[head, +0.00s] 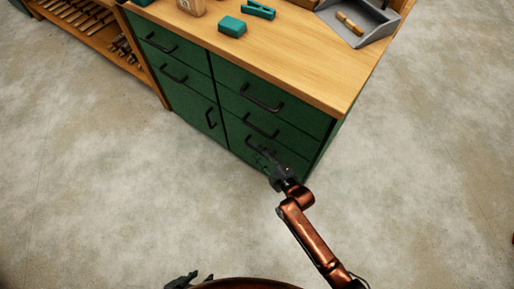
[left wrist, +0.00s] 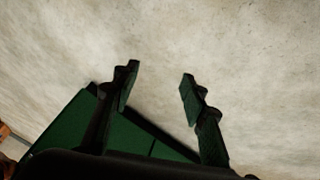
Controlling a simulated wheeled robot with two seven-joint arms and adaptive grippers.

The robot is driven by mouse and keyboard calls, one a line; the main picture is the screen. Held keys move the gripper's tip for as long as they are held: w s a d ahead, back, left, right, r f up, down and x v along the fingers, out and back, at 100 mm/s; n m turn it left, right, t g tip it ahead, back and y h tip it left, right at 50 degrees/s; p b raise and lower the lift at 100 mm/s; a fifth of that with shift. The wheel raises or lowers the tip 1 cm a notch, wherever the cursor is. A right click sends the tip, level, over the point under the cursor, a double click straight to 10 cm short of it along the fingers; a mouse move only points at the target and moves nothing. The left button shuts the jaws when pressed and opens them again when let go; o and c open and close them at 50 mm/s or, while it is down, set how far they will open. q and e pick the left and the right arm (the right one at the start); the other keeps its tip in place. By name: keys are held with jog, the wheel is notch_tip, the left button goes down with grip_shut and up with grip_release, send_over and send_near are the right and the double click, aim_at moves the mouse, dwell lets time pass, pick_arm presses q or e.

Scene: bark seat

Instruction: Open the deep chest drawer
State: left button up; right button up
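The green chest (head: 182,99) has a wooden top and dark bar handles. Its right column has an upper drawer (head: 290,110), a middle drawer (head: 284,133) and a lowest drawer (head: 240,139). All fronts look flush and shut. The lowest drawer's handle (head: 250,143) is partly covered by my right gripper (head: 263,158). The fingers are at or very near that handle; I cannot tell if they touch or close on it. My left gripper (head: 187,280) is low at the picture's bottom, away from the chest. The left wrist view shows its fingers (left wrist: 158,82) apart, with nothing between them.
The worktop (head: 290,58) carries a teal block (head: 232,27), a teal clamp-like tool (head: 259,10), a wooden block (head: 191,6) and a grey tray (head: 376,25). A slatted wooden rack (head: 100,36) adjoins the chest at left. The concrete floor (head: 420,190) in front is clear.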

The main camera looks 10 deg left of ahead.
jog(key=shift+b+x, duration=0.35)
jog(key=shift+x, duration=0.7)
jog(key=shift+w+a+f, duration=0.15)
jog(key=shift+w+a, duration=0.15)
pick_arm(q)
jog(key=shift+w+d+f+t, duration=0.6)
jog(key=shift+w+d+f, duration=0.1)
jog(key=shift+w+f, duration=0.25)
pick_arm(e)
jog(key=shift+c, duration=0.5)
grip_shut()
